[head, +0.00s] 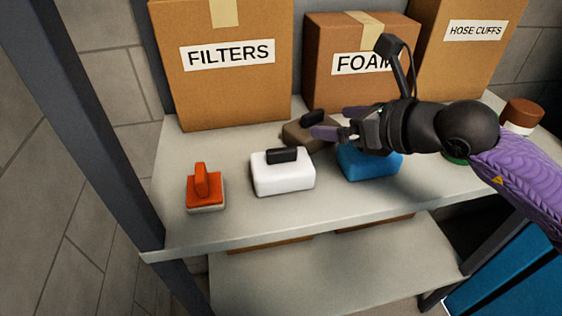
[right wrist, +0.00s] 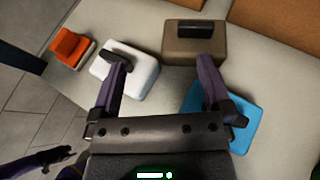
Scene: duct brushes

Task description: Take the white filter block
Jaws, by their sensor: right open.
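The white filter block (head: 283,178) with a black handle on top sits on the upper shelf, between the orange brush and the blue block. It also shows in the right wrist view (right wrist: 143,78), partly covered by one finger of my right gripper. My right gripper (head: 333,122) is open and empty, behind and to the right of the white block in the head view. Its fingers (right wrist: 163,66) are spread above the shelf in the wrist view. What seems to be my left gripper (right wrist: 42,160) shows low at the left of the wrist view, its jaws unclear.
An orange brush (head: 204,188) stands left of the white block. A brown block (right wrist: 195,43) is behind it, and a blue block (head: 370,163) is to the right, partly under my right gripper. Boxes labelled FILTERS (head: 222,85) and FOAM (head: 330,85) line the back.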

